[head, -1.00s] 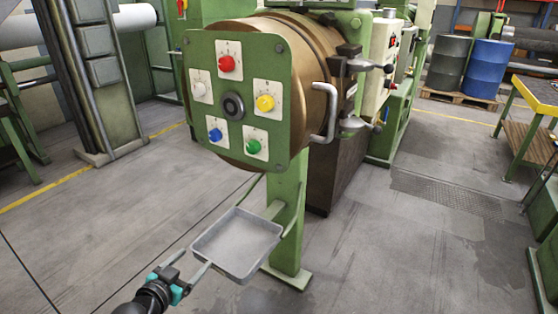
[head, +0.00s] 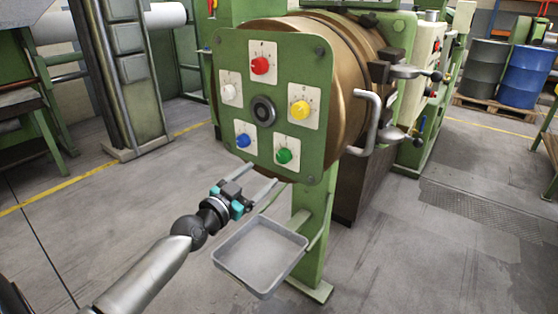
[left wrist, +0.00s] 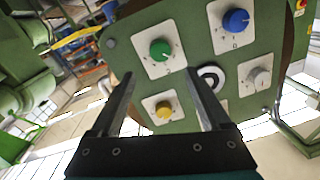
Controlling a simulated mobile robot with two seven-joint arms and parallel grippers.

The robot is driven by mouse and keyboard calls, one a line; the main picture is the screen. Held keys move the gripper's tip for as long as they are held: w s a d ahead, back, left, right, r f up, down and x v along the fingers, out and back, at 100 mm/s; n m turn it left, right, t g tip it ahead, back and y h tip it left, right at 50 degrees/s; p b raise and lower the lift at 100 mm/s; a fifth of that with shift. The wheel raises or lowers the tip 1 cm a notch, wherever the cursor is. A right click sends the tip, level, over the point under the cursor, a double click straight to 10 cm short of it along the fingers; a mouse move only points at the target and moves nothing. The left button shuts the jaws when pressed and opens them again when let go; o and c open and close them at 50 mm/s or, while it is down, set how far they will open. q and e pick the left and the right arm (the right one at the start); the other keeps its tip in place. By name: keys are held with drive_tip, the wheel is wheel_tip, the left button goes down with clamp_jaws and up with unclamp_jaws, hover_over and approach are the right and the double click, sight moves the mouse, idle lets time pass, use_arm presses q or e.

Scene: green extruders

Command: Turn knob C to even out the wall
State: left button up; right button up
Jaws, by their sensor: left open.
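The letters are too small to read, so I cannot tell which knob is C. My left gripper (head: 264,173) is open and empty, just below the panel's lower edge in the head view. In the left wrist view, the green knob (left wrist: 160,49) shows beyond and between the open fingers (left wrist: 160,76), with the yellow knob (left wrist: 165,109) lower. The red knob is hidden there. My right gripper is not in view.
A grey tray (head: 262,254) sits below the panel, close to my left arm. A bent metal handle (head: 370,124) sticks out at the drum's right. The green post (head: 311,237) stands under the panel. Open floor lies left and right.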

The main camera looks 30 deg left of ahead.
sight(282, 158)
use_arm(q)
drive_tip(key=w+b, duration=0.1)
drive_tip(key=w, duration=0.8)
drive_tip(key=shift+w, duration=0.4)
drive_tip(key=shift+c, duration=0.2)
clamp_jaws()
